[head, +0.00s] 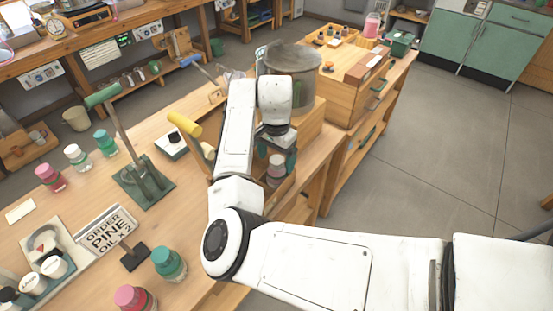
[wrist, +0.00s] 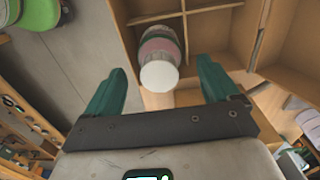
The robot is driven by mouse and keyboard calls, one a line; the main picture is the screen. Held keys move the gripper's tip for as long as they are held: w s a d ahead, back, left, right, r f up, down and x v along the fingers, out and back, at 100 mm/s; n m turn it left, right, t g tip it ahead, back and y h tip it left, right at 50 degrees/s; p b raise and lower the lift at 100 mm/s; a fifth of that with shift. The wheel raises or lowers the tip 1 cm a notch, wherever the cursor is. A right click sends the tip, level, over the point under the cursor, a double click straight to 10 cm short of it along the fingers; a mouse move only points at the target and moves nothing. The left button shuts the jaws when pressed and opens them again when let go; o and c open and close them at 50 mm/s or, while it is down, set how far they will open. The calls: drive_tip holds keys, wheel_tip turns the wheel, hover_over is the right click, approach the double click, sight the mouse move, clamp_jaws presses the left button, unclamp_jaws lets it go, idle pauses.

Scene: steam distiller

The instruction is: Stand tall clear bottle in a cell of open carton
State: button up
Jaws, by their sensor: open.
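The clear bottle (wrist: 160,50) has a white cap and a pinkish band. In the wrist view it is at the near left cell of the open carton (wrist: 210,8), cap toward me. Its base is hidden, so I cannot tell whether it rests on the carton floor. My gripper (wrist: 162,70) is open, with one teal finger on each side of the bottle and gaps showing. In the head view the bottle (head: 276,168) shows below my gripper (head: 279,155), beside the bench edge. The carton is mostly hidden behind my arm there.
A yellow-handled tool (head: 185,124) and a green lever press (head: 146,180) stand to the left. An order sign (head: 108,230) and several small capped jars are on the bench. Open floor (head: 440,180) lies to the right.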

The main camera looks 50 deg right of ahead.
wheel_tip(320, 180, up, 12)
drive_tip(key=p, duration=0.7)
drive_tip(key=shift+f+p, duration=0.15)
drive_tip(key=shift+p, duration=0.2)
drive_tip(key=s+d+f+n+h, duration=0.2)
drive_tip(key=s+n, duration=0.1)
drive_tip(key=s, duration=0.2)
drive_tip(key=s+d+f+n+h, duration=0.2)
drive_tip(key=s+d+n, duration=0.1)
drive_tip(key=s, duration=0.3)
drive_tip(key=s+a+f+n+y, duration=0.1)
drive_tip(key=s+a+f+n, duration=0.1)
drive_tip(key=s+a, duration=0.3)
drive_tip(key=s+a+f+n+y, duration=0.1)
drive_tip(key=s+a+f+n, duration=0.2)
drive_tip(key=a, duration=0.5)
drive_tip(key=s+a+f+n+t+y, duration=0.1)
drive_tip(key=s+a+f+n, duration=0.2)
drive_tip(key=s+a+n, duration=0.2)
drive_tip(key=s+a, duration=0.1)
drive_tip(key=s, duration=0.1)
drive_tip(key=shift+s+a+y, duration=0.3)
drive_tip(key=shift+a, duration=0.05)
